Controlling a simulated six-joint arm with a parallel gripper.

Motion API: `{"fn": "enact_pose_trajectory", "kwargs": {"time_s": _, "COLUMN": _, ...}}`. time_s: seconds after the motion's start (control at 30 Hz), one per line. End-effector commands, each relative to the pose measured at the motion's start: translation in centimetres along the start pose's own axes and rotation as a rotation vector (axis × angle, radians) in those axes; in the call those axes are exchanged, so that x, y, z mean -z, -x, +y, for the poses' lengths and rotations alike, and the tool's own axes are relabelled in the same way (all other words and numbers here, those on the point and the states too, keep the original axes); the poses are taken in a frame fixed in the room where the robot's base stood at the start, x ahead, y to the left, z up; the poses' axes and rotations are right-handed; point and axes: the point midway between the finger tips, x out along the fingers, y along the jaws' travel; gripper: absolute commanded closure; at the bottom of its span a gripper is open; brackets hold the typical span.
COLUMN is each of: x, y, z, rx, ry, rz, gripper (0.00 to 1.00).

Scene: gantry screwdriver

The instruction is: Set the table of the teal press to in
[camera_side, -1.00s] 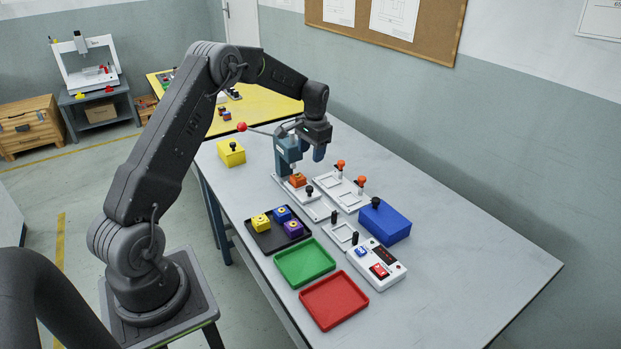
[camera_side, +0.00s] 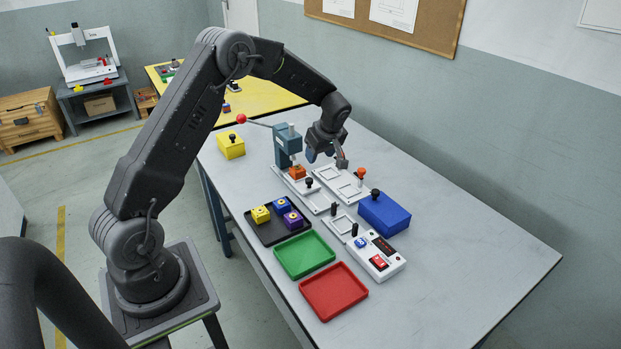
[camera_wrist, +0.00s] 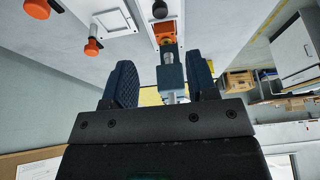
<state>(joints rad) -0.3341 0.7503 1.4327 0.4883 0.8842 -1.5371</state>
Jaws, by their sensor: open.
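The teal press (camera_side: 287,142) stands near the middle of the table, with a lever ending in a red ball (camera_side: 241,118) pointing left. An orange block (camera_side: 297,172) sits under its ram on the white press table (camera_side: 303,184), which has a black knob (camera_side: 309,182) at its near end. My gripper (camera_side: 327,157) is just right of the press, above the white fixture plate, open and empty. In the wrist view the two dark fingers (camera_wrist: 161,85) stand apart, with the press (camera_wrist: 171,75) and orange block (camera_wrist: 165,30) between and beyond them.
A white fixture with orange-knobbed clamps (camera_side: 361,173) lies right of the press. A blue box (camera_side: 384,213), a switch panel (camera_side: 376,258), a black tray (camera_side: 262,231) with colored blocks, and green (camera_side: 304,254) and red (camera_side: 333,291) trays lie nearer. A yellow box (camera_side: 231,146) is at left.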

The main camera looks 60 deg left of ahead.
Motion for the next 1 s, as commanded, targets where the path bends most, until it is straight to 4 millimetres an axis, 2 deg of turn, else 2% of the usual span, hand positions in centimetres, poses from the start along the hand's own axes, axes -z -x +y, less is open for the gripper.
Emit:
{"fn": "enact_pose_trajectory", "kwargs": {"time_s": 0.4, "x": 0.0, "y": -8.2, "z": -0.1, "rx": 0.004, "ry": 0.000, "rz": -0.003, "gripper": 0.47}}
{"fn": "enact_pose_trajectory", "kwargs": {"time_s": 0.6, "x": 0.0, "y": -11.3, "z": 0.0, "rx": 0.002, "ry": -0.001, "rz": -0.002, "gripper": 0.47}}
{"fn": "enact_pose_trajectory", "kwargs": {"time_s": 0.8, "x": 0.0, "y": -12.7, "z": 0.0, "rx": 0.000, "ry": 0.000, "rz": -0.002, "gripper": 0.47}}
{"fn": "enact_pose_trajectory", "kwargs": {"time_s": 1.0, "x": 0.0, "y": -12.9, "z": 0.0, "rx": 0.000, "ry": -0.001, "rz": -0.002, "gripper": 0.47}}
